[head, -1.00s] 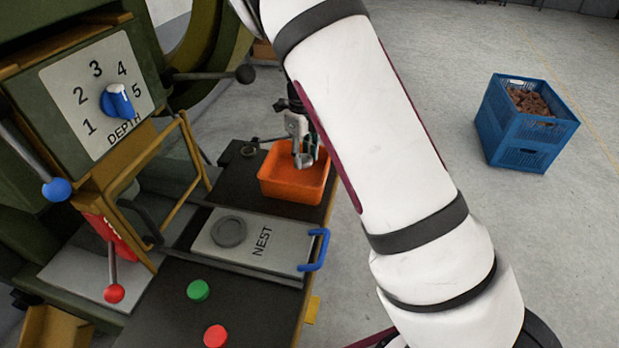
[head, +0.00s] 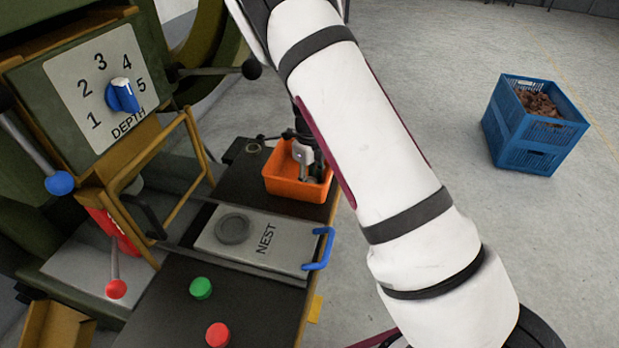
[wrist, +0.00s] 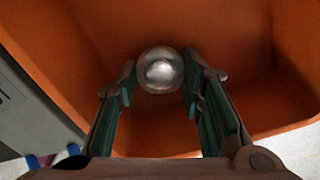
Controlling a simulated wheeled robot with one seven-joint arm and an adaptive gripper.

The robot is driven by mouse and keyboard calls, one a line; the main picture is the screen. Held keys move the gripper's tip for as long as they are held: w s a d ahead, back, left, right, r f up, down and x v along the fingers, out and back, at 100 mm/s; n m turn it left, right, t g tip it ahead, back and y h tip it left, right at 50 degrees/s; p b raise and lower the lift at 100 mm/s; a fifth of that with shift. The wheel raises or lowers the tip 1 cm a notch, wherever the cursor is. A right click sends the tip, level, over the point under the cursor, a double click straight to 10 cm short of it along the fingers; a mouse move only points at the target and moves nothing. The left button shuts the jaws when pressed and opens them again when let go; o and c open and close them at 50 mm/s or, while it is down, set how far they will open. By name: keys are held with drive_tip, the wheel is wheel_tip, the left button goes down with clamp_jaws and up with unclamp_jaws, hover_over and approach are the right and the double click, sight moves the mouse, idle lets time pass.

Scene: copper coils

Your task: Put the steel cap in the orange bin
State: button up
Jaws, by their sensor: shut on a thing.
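The steel cap (wrist: 159,70) is a shiny round metal piece, seen between my fingertips in the wrist view. My gripper (wrist: 161,84) is shut on it. The orange bin (head: 286,186) stands on the dark bench beyond the NEST plate. In the head view my gripper (head: 307,170) reaches down inside the bin, and the cap is hard to make out there. The wrist view shows the bin's orange walls (wrist: 60,45) around the cap. I cannot tell whether the cap touches the bin floor.
The NEST plate (head: 212,243) with a blue handle (head: 319,250) lies in front of the bin. A green button (head: 201,288) and a red button (head: 217,334) are nearer. A machine with a DEPTH dial (head: 122,96) stands left. A blue crate (head: 524,150) is on the floor at right.

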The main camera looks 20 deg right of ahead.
drive_tip(key=shift+f, duration=0.15)
drive_tip(key=o, duration=1.1)
